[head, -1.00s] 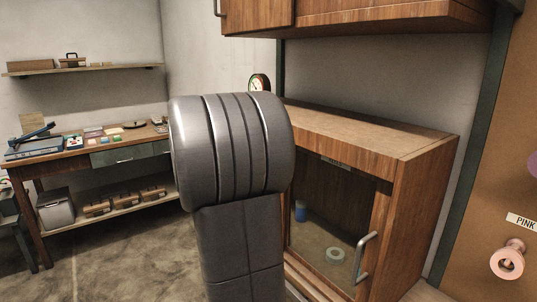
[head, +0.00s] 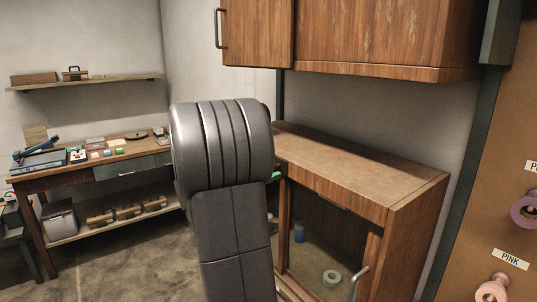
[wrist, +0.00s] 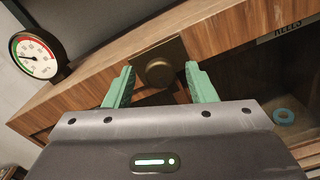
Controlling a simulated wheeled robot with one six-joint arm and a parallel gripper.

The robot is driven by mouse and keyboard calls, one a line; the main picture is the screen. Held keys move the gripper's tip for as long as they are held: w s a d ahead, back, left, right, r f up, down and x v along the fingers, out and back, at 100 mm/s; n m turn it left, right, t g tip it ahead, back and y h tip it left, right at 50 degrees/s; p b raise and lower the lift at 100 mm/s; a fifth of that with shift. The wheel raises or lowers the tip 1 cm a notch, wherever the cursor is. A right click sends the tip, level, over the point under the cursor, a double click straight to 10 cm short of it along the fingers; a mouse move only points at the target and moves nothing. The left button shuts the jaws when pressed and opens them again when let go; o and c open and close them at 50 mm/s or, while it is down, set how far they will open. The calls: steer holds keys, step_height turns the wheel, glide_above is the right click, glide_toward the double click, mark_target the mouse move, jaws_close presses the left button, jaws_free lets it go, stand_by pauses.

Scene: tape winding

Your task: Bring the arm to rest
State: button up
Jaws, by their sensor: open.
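My gripper (wrist: 160,88) shows in the wrist view with its two green fingers spread apart and nothing between them. Beyond the fingers is a square dark plate with a round knob (wrist: 159,73) on the front of the wooden cabinet (wrist: 95,86). I cannot tell whether the fingers touch it. In the head view my thick grey arm stands in front of the cabinet (head: 350,160) and hides its left part and my gripper.
A dial gauge (wrist: 37,55) is at the left in the wrist view. The cabinet's glass front shows a pale tape roll (head: 332,278) and a blue item (head: 298,232) inside. A wall cupboard (head: 375,35) hangs above. A cluttered workbench (head: 95,165) stands at the left.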

steer(key=n+p, duration=0.3)
steer(key=p, duration=0.2)
steer(key=shift+r+n, duration=0.1)
steer(key=shift+n, duration=0.2)
stand_by(0.4)
